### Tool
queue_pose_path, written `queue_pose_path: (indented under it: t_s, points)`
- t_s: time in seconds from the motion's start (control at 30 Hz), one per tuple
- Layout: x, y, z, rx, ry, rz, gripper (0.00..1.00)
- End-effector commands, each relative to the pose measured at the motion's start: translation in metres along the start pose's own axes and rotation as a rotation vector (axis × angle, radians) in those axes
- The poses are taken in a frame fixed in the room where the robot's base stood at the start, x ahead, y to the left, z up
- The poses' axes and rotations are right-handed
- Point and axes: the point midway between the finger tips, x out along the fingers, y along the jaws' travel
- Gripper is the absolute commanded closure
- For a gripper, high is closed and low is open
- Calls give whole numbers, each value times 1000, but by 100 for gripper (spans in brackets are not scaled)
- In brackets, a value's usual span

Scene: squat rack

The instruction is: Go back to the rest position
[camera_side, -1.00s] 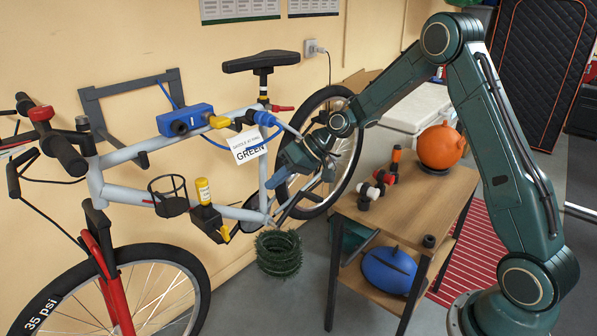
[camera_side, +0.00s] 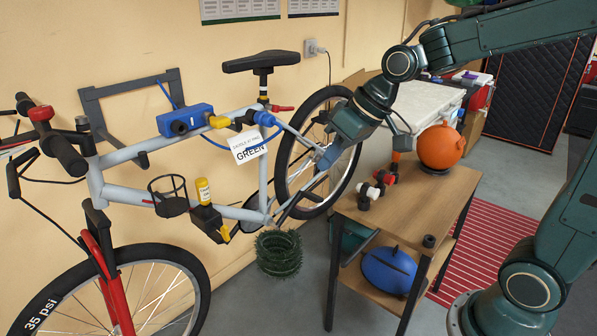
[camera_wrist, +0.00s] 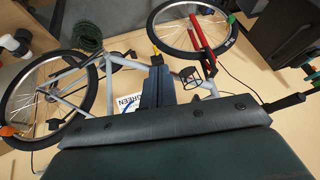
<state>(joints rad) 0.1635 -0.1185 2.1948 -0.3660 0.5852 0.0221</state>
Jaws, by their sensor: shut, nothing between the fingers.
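My gripper (camera_side: 324,164) hangs in the air in front of the bicycle's rear wheel in the side view, pointing down and to the left. Its fingers are shut and hold nothing. In the wrist view the shut fingers (camera_wrist: 156,72) show in front of the bicycle frame and partly hide it. The bicycle (camera_side: 128,158) is held against the wall by a dark bracket. A white card (camera_side: 249,146) reading GREEN hangs from its frame, and part of it shows in the wrist view.
A wooden table (camera_side: 415,212) stands to the right, with an orange ball-shaped thing (camera_side: 440,147) and several small fittings on top. A blue rounded thing (camera_side: 389,270) sits on its lower shelf. A green coil (camera_side: 279,254) hangs below the bicycle.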

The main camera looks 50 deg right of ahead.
Motion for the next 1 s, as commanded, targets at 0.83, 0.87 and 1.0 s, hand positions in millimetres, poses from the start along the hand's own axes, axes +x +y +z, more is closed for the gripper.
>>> queue_pose_path:
  t_s: [0.83,0.87,1.0]
  points:
    - [-96,-7,143,24,1,216,100]
    - [-97,-7,146,27,1,220,100]
    - [-100,-5,154,33,0,228,100]
